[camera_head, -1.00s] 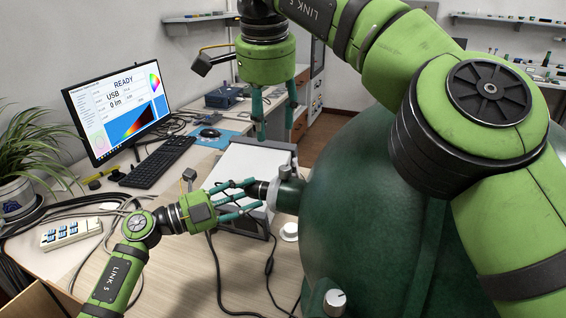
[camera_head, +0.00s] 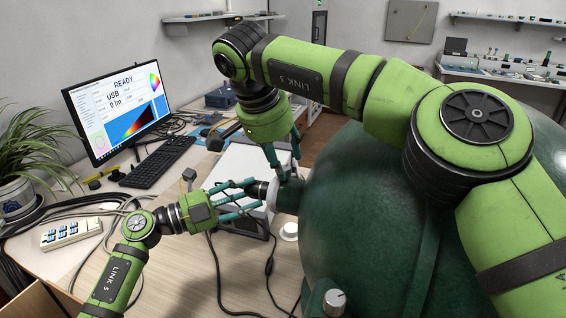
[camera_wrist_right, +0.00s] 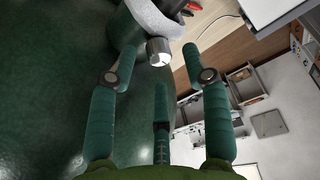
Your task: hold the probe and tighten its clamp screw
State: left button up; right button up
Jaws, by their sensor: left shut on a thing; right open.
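The probe (camera_head: 259,190) is a short dark cylinder at the port on the side of the big green sphere (camera_head: 380,190). My left gripper (camera_head: 246,196) is shut on it, coming from the left with its fingers around it. The clamp screw (camera_wrist_right: 159,52) is a small silver knob beside the light grey collar (camera_wrist_right: 156,16) in the right wrist view. My right gripper (camera_head: 286,166) points down over the port; its open fingers also show in the right wrist view (camera_wrist_right: 160,70). The screw lies just beyond and between its fingertips. In the head view these fingers largely hide it.
A monitor (camera_head: 118,108), keyboard (camera_head: 158,161) and white switch box (camera_head: 71,233) stand on the desk at the left. A pale box (camera_head: 240,160) is behind the probe. Cables run over the desk front. A knob (camera_head: 334,301) sticks out low on the sphere.

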jog(key=shift+x, duration=1)
grip_shut()
jog(key=shift+r, duration=0.1)
jog(key=shift+w+m+g+h, duration=0.1)
jog(key=shift+m+g+h, duration=0.35)
jog(key=shift+m, duration=1.15)
jog(key=shift+r, duration=0.1)
